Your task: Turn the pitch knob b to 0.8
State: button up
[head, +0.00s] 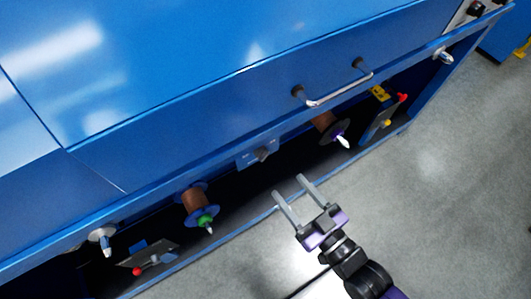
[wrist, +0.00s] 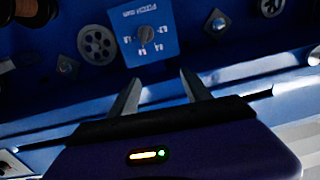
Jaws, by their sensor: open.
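The pitch knob (head: 262,154) is a small dark grey knob on a blue panel (head: 244,161) at the front of the blue machine. In the wrist view the knob (wrist: 146,33) sits at the centre of a dial on the lighter blue panel (wrist: 135,55). The panel's lettering is upside down there, and the numbers are too small to read surely. My gripper (head: 287,186) is open and empty, below and right of the knob in the head view. In the wrist view its two fingertips (wrist: 160,79) are apart, below the panel and clear of the knob.
A metal handle (head: 335,92) juts out above. A blue rail (head: 240,227) edges the dark recess. Grey floor (head: 440,190) is clear.

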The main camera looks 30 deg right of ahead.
jog(key=p, duration=0.1)
send_near(265, 158)
notch_tip(265, 158, up, 2)
jog(key=w+a, duration=0.1)
jog(key=w, duration=0.2)
jog(key=shift+h, duration=0.5)
jog(key=w, duration=0.2)
jog(key=w+f, duration=0.1)
jog(key=w, duration=0.1)
jog(key=w+f, duration=0.1)
jog(key=w, duration=0.1)
jog(key=shift+w+d+f, duration=0.2)
jog(key=shift+w+f, duration=0.05)
jog(key=shift+w, duration=0.1)
grip_shut()
jog(key=shift+m, duration=0.3)
